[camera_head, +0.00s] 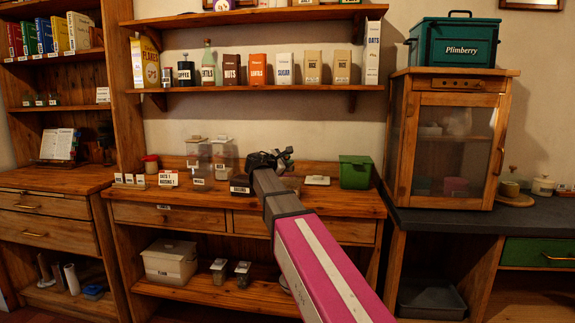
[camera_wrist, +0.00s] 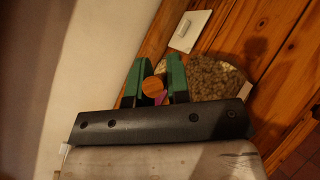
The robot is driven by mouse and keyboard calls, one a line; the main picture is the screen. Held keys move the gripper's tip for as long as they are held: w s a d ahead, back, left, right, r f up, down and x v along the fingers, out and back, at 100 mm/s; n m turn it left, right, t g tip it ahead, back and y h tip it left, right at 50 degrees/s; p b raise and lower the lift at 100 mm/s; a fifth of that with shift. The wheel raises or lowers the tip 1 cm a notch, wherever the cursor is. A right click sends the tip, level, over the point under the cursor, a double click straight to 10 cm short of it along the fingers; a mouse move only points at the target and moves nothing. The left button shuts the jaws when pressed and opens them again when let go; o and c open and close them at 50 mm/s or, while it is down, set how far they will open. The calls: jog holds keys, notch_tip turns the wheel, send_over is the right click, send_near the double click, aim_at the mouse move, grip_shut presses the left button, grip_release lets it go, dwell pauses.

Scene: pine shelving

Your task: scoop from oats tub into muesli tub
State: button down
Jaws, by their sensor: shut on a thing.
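My gripper (camera_head: 268,160) is over the back of the wooden counter, partly hidden by my arm in the head view. In the wrist view its green fingers (camera_wrist: 158,82) are shut on a handle with a round wooden end, which I take as the scoop (camera_wrist: 153,86). The scoop's bowl is hidden. Beside the fingers is an open tub with tan, flaky grains (camera_wrist: 215,78); I cannot tell whether it is oats or muesli. In the head view, a tub with a dark label (camera_head: 240,186) stands below my gripper, its words unreadable.
Two clear lidded containers (camera_head: 198,165) (camera_head: 222,155) stand left of my gripper. A pale lid (camera_head: 317,180) lies to the right, also in the wrist view (camera_wrist: 190,30). A green box (camera_head: 355,172) is farther right. A card (camera_head: 168,179) mentions oats and raisins. A shelf hangs above.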

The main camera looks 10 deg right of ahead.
jog(key=shift+s+a+r+t, duration=0.1)
jog(key=shift+s+r+t, duration=0.05)
jog(key=shift+s+t, duration=0.15)
jog(key=shift+m+h, duration=0.3)
jog(key=shift+s+a+r, duration=0.1)
jog(key=shift+s+r, duration=0.1)
jog(key=shift+r, duration=0.9)
jog(key=shift+s+r, duration=0.15)
jog(key=shift+r, duration=0.95)
